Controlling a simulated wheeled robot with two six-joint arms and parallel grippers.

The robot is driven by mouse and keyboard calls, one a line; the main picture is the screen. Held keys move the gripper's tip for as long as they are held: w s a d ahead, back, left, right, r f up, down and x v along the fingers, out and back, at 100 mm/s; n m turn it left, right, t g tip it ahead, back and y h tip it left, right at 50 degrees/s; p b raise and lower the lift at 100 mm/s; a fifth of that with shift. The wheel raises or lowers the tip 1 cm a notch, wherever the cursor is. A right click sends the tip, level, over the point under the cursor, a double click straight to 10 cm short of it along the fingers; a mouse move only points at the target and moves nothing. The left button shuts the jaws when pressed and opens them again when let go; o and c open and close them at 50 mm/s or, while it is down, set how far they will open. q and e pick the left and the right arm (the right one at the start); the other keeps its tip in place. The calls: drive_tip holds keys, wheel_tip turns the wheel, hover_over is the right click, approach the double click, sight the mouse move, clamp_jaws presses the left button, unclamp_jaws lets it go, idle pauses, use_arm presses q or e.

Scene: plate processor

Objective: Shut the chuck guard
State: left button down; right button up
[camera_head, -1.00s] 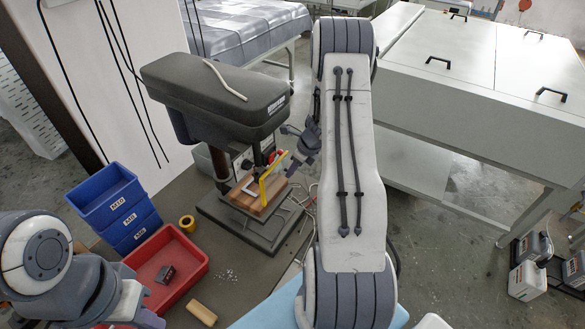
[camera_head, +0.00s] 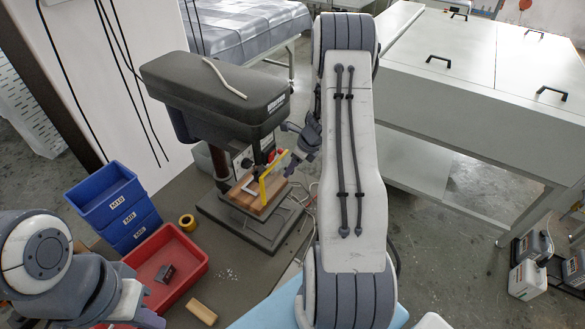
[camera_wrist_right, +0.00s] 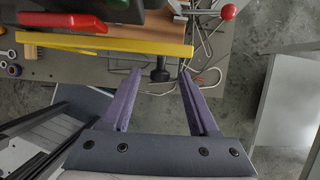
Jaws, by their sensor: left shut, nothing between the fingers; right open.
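The drill press (camera_head: 215,95) stands on the bench, its black head above its base. The chuck guard is a yellow bar (camera_head: 265,187) hanging at a slant in front of the chuck. In the right wrist view the yellow guard (camera_wrist_right: 100,44) runs across the top, just beyond my fingertips. My right gripper (camera_head: 291,160) is beside the guard, on its right; in its wrist view the gripper (camera_wrist_right: 160,70) is open, with nothing between the fingers and apart from the guard. My left gripper (camera_head: 140,322) is low at the left, shut and empty, mostly cut off by the frame edge.
A wooden block (camera_head: 243,195) lies on the press table under the guard. Blue bins (camera_head: 105,195), a red tray (camera_head: 190,258), a yellow roll (camera_head: 187,221) and a wooden piece (camera_head: 201,312) are on the bench left of my right arm.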

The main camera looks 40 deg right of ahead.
drive_tip(key=s+d+b, duration=0.4)
drive_tip(key=s+b, duration=0.1)
drive_tip(key=s, duration=0.6)
drive_tip(key=shift+s+r, duration=0.25)
drive_tip(key=shift+d, duration=0.1)
